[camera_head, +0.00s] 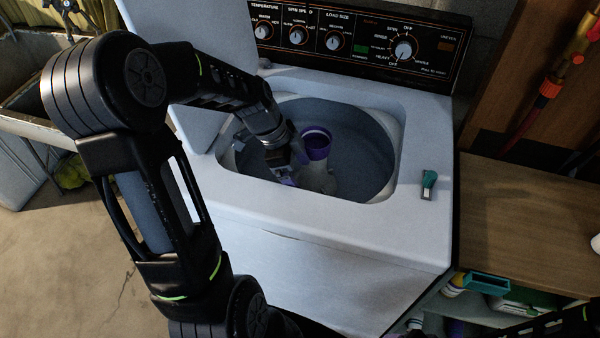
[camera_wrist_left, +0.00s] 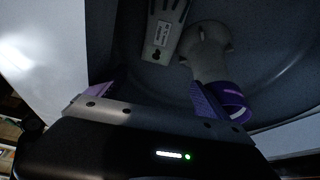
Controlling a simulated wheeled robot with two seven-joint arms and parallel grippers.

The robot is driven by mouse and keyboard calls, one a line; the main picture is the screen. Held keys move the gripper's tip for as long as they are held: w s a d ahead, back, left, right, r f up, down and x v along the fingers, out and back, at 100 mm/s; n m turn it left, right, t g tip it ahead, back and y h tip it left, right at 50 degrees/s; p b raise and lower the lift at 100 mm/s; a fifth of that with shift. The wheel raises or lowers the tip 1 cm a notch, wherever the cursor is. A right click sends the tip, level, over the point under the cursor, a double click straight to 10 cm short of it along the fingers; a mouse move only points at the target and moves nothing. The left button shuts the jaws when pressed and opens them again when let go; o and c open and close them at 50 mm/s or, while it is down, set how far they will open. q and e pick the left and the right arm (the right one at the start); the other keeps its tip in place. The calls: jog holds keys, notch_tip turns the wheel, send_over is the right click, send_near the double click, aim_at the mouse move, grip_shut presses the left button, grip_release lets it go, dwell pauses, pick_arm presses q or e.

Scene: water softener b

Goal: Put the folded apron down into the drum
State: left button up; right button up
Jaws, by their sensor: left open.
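The drum (camera_head: 358,160) is the open, dark grey tub in the top of the white washing machine, and its inside wall (camera_wrist_left: 270,60) fills much of the left wrist view. My left gripper (camera_head: 284,177) reaches down into the drum, left of the central agitator. In the left wrist view my left gripper (camera_wrist_left: 153,88) has its purple-padded fingers spread apart, with nothing seen between them. I cannot make out the folded apron in either view. The arm and gripper hide part of the drum's left side. My right gripper is not in view.
The agitator (camera_head: 318,178) with a purple top stands in the drum. A grey labelled piece (camera_wrist_left: 165,32) lies beyond the fingers. The raised lid (camera_head: 190,25) is at the left, the control panel (camera_head: 350,35) behind. A small teal-and-white object (camera_head: 428,184) sits on the right rim.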

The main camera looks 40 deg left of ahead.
pick_arm(q)
jog(key=shift+s+d+f, duration=0.1)
jog(key=shift+s, duration=0.1)
jog(key=b+v, duration=0.1)
jog(key=v, duration=0.7)
jog(key=shift+w, duration=0.1)
dwell(0.4)
